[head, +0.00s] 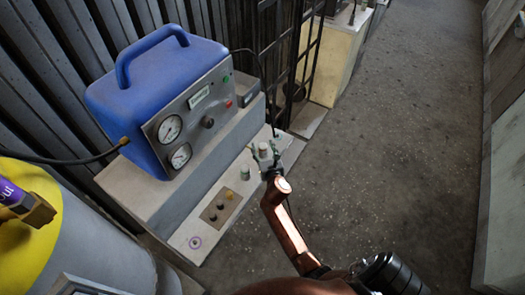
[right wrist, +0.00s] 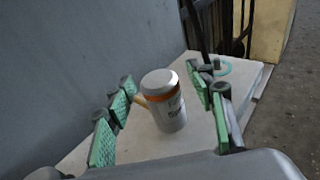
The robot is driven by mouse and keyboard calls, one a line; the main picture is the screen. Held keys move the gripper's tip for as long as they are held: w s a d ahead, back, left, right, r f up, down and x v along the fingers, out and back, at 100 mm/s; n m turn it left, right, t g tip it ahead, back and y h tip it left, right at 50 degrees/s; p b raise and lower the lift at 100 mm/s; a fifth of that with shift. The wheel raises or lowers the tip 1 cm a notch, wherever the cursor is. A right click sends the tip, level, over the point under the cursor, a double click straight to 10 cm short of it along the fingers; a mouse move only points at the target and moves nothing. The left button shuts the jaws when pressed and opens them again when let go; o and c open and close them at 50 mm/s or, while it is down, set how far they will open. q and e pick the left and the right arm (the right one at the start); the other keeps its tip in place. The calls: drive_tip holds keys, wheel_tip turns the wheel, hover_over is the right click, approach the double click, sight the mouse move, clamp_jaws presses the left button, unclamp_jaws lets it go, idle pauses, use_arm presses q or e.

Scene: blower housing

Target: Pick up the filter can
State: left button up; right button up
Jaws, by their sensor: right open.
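My right gripper (right wrist: 165,112) is open, with green-padded fingers on both sides of the can. Gaps show between the pads and the can, and I see no contact. In the head view my right gripper (head: 265,152) is at the slab's far part. The can's lower back side is hidden. My left gripper is not in view.
A blue machine with gauges (head: 160,95) stands on a grey block left of the can. A small greenish cylinder (head: 245,173) and a plate with knobs (head: 220,205) are on the slab (head: 200,230). A dark metal rack (head: 290,50) stands behind. Floor at right is clear.

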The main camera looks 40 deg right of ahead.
sight(263, 145)
drive_tip(key=shift+c, duration=0.3)
drive_tip(key=c, duration=1.3)
clamp_jaws()
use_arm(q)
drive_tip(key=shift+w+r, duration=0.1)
use_arm(e)
drive_tip(key=shift+r, duration=0.25)
